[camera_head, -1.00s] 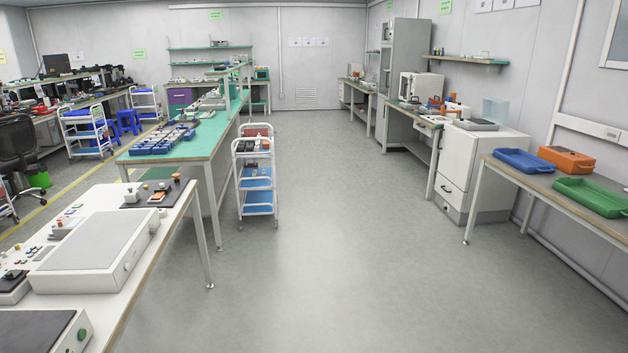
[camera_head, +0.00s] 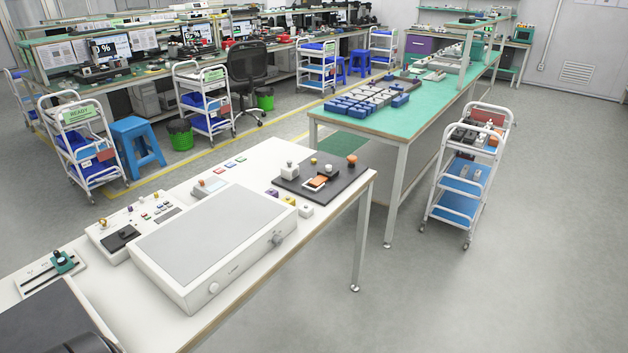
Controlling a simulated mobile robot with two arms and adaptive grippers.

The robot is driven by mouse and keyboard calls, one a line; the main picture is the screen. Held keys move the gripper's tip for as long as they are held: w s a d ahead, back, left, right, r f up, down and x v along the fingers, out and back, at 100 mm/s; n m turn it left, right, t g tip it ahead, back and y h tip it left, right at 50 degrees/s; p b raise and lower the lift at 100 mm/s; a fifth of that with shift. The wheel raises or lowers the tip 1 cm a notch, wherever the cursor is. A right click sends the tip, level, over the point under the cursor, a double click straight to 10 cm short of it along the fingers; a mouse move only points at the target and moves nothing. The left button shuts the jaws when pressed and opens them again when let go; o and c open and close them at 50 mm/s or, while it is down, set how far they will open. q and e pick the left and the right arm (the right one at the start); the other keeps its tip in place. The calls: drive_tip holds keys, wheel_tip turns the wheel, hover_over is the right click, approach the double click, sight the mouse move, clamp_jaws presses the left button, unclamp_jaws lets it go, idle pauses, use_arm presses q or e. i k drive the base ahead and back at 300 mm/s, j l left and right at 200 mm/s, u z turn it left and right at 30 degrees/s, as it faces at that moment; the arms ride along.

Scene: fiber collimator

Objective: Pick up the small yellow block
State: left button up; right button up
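A small yellow block (camera_head: 289,200) sits on the white table, beside the right end of a large white instrument (camera_head: 210,240) with a grey top. A small purple block (camera_head: 272,193) lies just left of it and a small white block (camera_head: 305,210) just right of it. The yellow block is small in this view, so its exact shape is unclear. Neither of my grippers can be made out. A dark rounded shape shows at the bottom left edge, and I cannot tell what it is.
The white table (camera_head: 262,158) also bears a black plate (camera_head: 335,181) with an orange part, and a small control box (camera_head: 135,222). Behind stand a green-topped bench (camera_head: 430,108) and a white cart (camera_head: 462,188). The floor (camera_head: 480,300) at right is clear.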

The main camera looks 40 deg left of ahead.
sight(292, 201)
drive_tip(key=i+u, duration=0.25)
drive_tip(key=i, duration=0.3)
drive_tip(key=i+l+u, duration=0.2)
drive_tip(key=i, duration=0.3)
drive_tip(key=i+l+u, duration=0.25)
drive_tip(key=i, duration=0.3)
